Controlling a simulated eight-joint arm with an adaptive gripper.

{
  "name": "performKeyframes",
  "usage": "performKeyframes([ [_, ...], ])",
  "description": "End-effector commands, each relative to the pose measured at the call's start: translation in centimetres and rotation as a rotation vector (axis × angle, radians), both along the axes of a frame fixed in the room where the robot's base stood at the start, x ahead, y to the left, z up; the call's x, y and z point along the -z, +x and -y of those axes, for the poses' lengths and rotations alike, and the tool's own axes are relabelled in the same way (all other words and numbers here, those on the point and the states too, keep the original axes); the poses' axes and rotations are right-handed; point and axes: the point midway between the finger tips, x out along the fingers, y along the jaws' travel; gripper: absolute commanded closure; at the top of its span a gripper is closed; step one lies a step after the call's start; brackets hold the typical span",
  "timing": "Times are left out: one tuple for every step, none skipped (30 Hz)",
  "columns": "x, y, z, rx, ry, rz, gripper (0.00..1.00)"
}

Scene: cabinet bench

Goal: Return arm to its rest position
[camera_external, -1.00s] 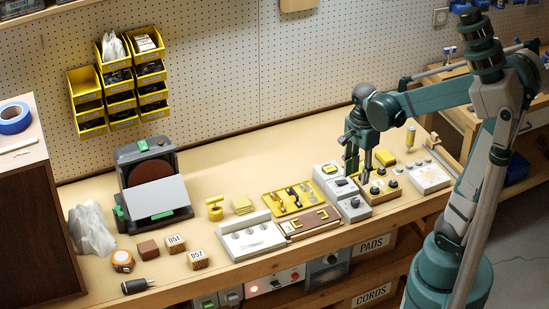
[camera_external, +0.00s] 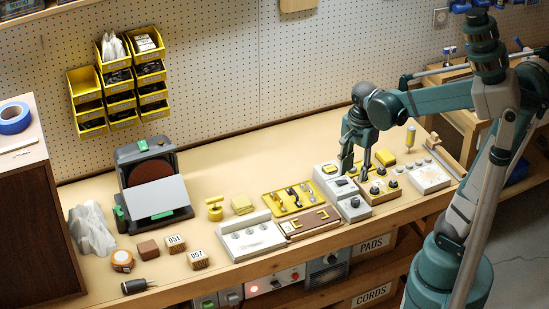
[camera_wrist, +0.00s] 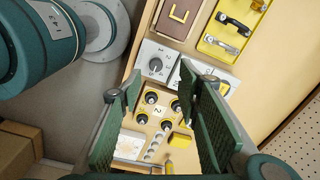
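My gripper (camera_external: 359,163) points down over the right part of the bench, above the small wooden block with black knobs (camera_external: 379,190). In the wrist view my gripper (camera_wrist: 160,100) has its two green finger pads wide apart, with nothing between them. The knob block (camera_wrist: 157,108), marked 2, shows below and between the pads. My fingers look close above the block in the external view; whether they touch it I cannot tell.
A grey control box (camera_external: 343,192) stands left of the knob block and a white panel (camera_external: 428,177) right of it. A yellow tray (camera_external: 290,199), a brown board (camera_external: 310,222) and a grinder (camera_external: 148,180) are further left.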

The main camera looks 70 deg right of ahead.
Motion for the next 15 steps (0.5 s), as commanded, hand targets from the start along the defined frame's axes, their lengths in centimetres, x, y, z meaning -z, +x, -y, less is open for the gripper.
performKeyframes([
  [-0.3, 0.2, -0.8, -0.059, -0.011, 0.014, 0.66],
  [-0.5, 0.4, -1.2, -0.1, -0.018, 0.022, 0.66],
  [-0.7, 0.6, -1.8, -0.157, -0.028, 0.035, 0.66],
  [-0.9, 0.8, -2.3, -0.203, -0.038, 0.046, 0.66],
  [-1.1, 1.0, -2.8, -0.251, -0.047, 0.055, 0.66],
  [-1.4, 1.3, -3.5, -0.316, -0.061, 0.071, 0.66],
  [-1.6, 1.5, -4.0, -0.366, -0.071, 0.08, 0.66],
  [-1.9, 1.7, -4.5, -0.416, -0.084, 0.092, 0.66],
  [-2.1, 1.9, -5.3, -0.484, -0.098, 0.105, 0.66],
  [-2.3, 2.0, -5.8, -0.533, -0.111, 0.115, 0.66],
  [-2.6, 2.2, -6.3, -0.582, -0.122, 0.125, 0.66],
  [-2.9, 2.4, -7.0, -0.648, -0.14, 0.139, 0.66],
  [-3.1, 2.5, -7.6, -0.698, -0.153, 0.148, 0.66],
  [-3.3, 2.7, -8.1, -0.747, -0.166, 0.158, 0.66],
  [-3.6, 2.8, -8.8, -0.812, -0.185, 0.17, 0.66],
])
